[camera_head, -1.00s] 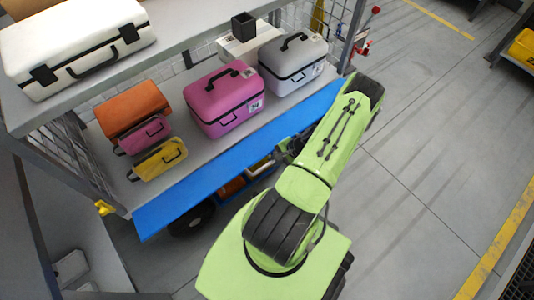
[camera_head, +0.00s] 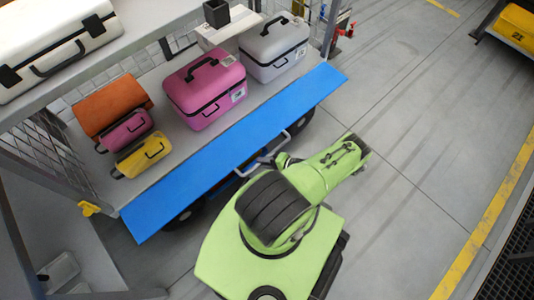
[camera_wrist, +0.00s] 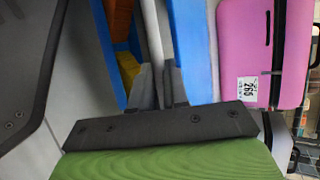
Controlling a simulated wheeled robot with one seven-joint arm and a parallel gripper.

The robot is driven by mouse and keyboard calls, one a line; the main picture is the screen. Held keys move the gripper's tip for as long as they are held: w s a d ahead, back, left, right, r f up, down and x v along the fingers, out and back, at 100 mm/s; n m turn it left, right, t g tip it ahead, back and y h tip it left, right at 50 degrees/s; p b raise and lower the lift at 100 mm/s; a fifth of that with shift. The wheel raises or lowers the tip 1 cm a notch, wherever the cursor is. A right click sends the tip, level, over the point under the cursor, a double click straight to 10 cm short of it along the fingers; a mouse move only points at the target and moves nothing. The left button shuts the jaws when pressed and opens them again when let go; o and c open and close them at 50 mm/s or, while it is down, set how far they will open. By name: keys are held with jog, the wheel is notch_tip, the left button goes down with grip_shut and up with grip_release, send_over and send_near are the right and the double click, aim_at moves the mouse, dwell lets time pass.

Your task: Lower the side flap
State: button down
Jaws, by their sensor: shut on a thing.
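The side flap (camera_head: 235,150) is a long blue panel along the front edge of the cart's lower shelf. It juts outward from the shelf at a slant that I cannot judge exactly. A grey bar handle (camera_head: 284,141) runs along its outer side; the bar (camera_wrist: 152,38) also shows in the wrist view beside the blue panel (camera_wrist: 193,45). My gripper (camera_wrist: 160,84) is shut on the bar, one finger on each side. In the head view my gripper (camera_head: 267,160) is small and partly hidden by my arm.
On the shelf stand a pink case (camera_head: 204,92), a grey case (camera_head: 274,50), an orange bag (camera_head: 112,107), a small pink bag (camera_head: 127,129) and a yellow bag (camera_head: 141,156). A white case (camera_head: 55,45) lies on the upper shelf. The floor at right (camera_head: 425,150) is clear.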

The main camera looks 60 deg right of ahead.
jog(key=shift+s+a+f+g, duration=0.2)
jog(key=shift+s+f, duration=0.15)
jog(key=shift+f, duration=0.2)
jog(key=shift+s+a+f+g, duration=0.1)
jog(key=shift+s+f+g, duration=0.15)
jog(key=shift+f, duration=0.25)
jog(key=c, duration=1.1)
grip_release()
jog(key=shift+s+d, duration=0.1)
jog(key=shift+s, duration=0.05)
jog(key=p+v, duration=0.2)
jog(key=v, duration=1.3)
jog(key=shift+s+d+r+p, duration=0.1)
jog(key=shift+r+p, duration=0.15)
jog(key=shift+p, duration=0.1)
